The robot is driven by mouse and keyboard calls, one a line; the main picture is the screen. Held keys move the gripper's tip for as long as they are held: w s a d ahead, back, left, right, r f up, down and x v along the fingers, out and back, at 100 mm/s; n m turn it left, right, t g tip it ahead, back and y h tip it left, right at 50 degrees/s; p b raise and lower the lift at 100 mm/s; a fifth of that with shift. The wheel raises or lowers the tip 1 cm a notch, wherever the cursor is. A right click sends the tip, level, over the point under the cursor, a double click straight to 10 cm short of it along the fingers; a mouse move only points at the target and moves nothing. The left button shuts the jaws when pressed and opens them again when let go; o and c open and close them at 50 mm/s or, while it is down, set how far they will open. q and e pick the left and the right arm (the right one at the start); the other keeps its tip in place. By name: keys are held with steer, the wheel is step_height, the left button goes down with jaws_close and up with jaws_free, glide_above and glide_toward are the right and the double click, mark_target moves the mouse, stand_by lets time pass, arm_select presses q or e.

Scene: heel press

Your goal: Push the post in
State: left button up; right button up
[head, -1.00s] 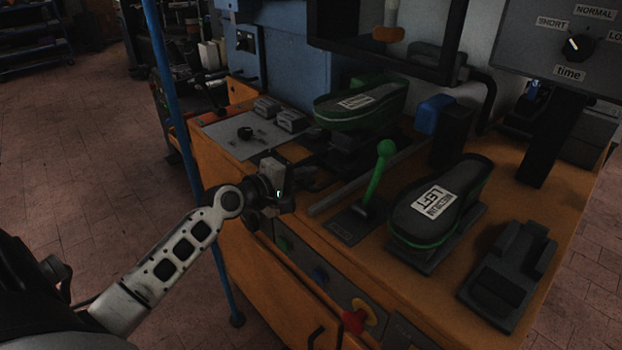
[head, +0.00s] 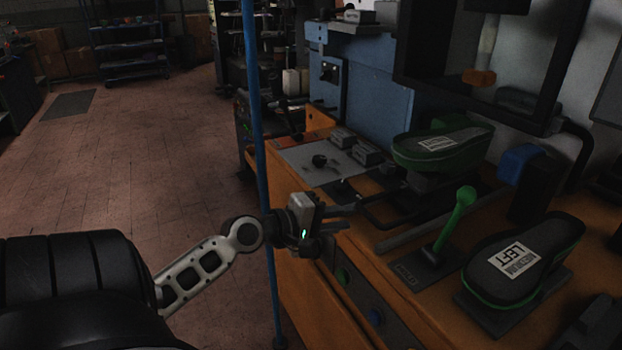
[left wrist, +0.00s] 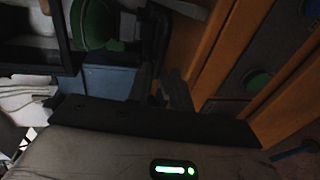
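A blue upright post (head: 258,150) stands at the front left corner of the orange workbench (head: 300,290). A green lever (head: 455,225) with a round knob leans up from a dark base on the bench. I cannot tell which part is the task's post. My left gripper (head: 345,217) is at the bench's front edge, left of the green lever and apart from it. Its two fingers point right with a gap between them, and nothing shows in them. In the left wrist view, the dark fingers (left wrist: 170,90) are hard to make out. My right gripper is not in view.
A dark shoe form labelled LEFT (head: 520,262) and a green-rimmed form (head: 440,148) are on the bench. A grey panel (head: 318,160) with small blocks lies at the left. A press head with an orange tip (head: 479,77) hangs above.

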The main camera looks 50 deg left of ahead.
arm_select(q)
steer(key=v, duration=0.6)
steer(key=shift+s+b, duration=0.4)
steer(key=shift+b, duration=0.05)
